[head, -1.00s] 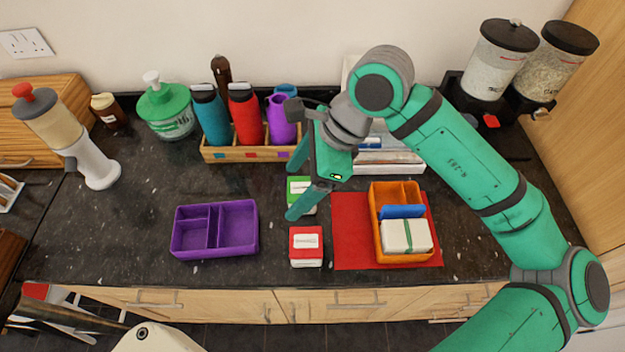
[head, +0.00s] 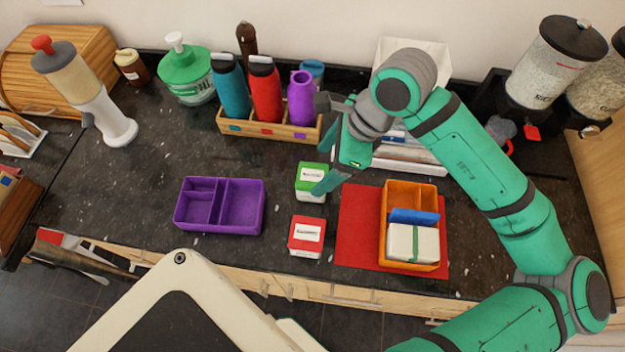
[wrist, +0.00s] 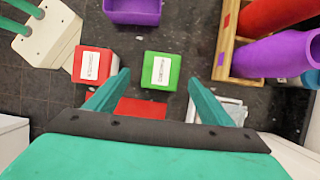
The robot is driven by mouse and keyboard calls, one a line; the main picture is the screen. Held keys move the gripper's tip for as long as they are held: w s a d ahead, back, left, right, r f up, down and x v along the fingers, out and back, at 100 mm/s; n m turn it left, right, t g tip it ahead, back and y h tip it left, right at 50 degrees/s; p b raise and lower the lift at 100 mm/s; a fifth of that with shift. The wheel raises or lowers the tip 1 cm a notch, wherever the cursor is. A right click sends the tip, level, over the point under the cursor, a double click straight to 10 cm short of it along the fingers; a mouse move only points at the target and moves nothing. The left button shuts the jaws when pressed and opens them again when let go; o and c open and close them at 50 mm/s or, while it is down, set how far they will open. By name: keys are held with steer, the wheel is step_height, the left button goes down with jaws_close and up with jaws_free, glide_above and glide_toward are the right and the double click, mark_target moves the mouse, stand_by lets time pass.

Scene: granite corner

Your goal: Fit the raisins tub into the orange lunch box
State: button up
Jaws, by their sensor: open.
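A green tub (head: 310,187) and a red tub (head: 307,240) stand on the dark counter, each with a white label. I cannot read the labels, so I cannot tell which is the raisins tub. The orange lunch box (head: 385,249) lies on a red mat at the right. It holds a blue item (head: 414,216) and a white block with a green band (head: 411,243); its back part looks empty. My gripper (head: 330,148) is open and empty, one finger beside the green tub's right edge. In the wrist view, the green tub (wrist: 160,71) lies between the open fingertips (wrist: 158,82).
A purple divided box (head: 222,231) sits to the left. A wooden rack (head: 268,129) with bottles and a purple jug stands behind the tubs. The red mat (head: 358,225) reaches close to the red tub. Dispensers (head: 556,62) stand at the back right.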

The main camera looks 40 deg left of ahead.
mark_target(313, 175)
steer(key=shift+x, duration=2.3)
steer(key=c, duration=1.5)
steer(key=shift+r, duration=0.1)
steer(key=shift+c, duration=0.2)
